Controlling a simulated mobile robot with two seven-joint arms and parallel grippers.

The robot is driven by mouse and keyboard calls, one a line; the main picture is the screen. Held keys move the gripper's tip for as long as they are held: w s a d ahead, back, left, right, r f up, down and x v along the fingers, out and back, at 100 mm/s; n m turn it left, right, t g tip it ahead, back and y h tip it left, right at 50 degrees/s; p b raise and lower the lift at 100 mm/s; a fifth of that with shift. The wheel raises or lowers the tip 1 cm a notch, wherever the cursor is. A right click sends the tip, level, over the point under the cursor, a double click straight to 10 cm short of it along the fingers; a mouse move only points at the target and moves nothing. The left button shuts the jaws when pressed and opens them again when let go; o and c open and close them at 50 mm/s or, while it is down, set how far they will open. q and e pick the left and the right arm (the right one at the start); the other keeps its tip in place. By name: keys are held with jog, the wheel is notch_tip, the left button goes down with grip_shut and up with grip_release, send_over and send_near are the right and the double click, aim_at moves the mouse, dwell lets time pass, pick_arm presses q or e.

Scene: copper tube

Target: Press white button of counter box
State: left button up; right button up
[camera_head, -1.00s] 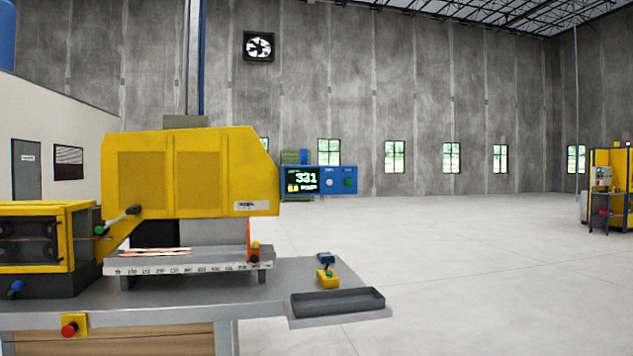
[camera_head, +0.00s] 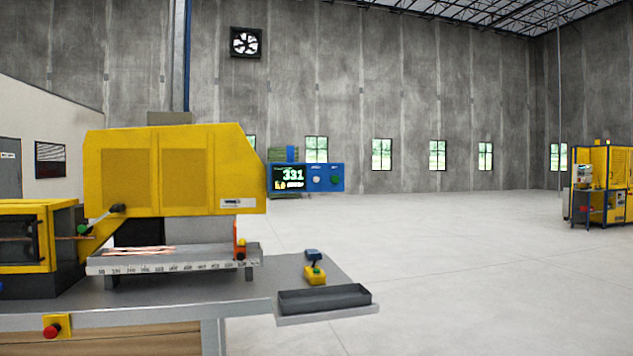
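The blue counter box (camera_head: 305,178) is fixed at the right end of the yellow machine. Its dark display (camera_head: 287,178) shows green digits reading 331. The white button (camera_head: 316,180) is right of the display, and a green button (camera_head: 335,181) is right of the white one. Nothing touches the box or covers its front. Neither of my grippers shows in the head view.
The yellow machine (camera_head: 175,170) stands on a grey table (camera_head: 170,300). Copper tubes (camera_head: 140,251) lie on its ruled tray. A yellow block with a blue top (camera_head: 314,273) and a dark tray (camera_head: 324,299) are at the table's right end. The floor to the right is open.

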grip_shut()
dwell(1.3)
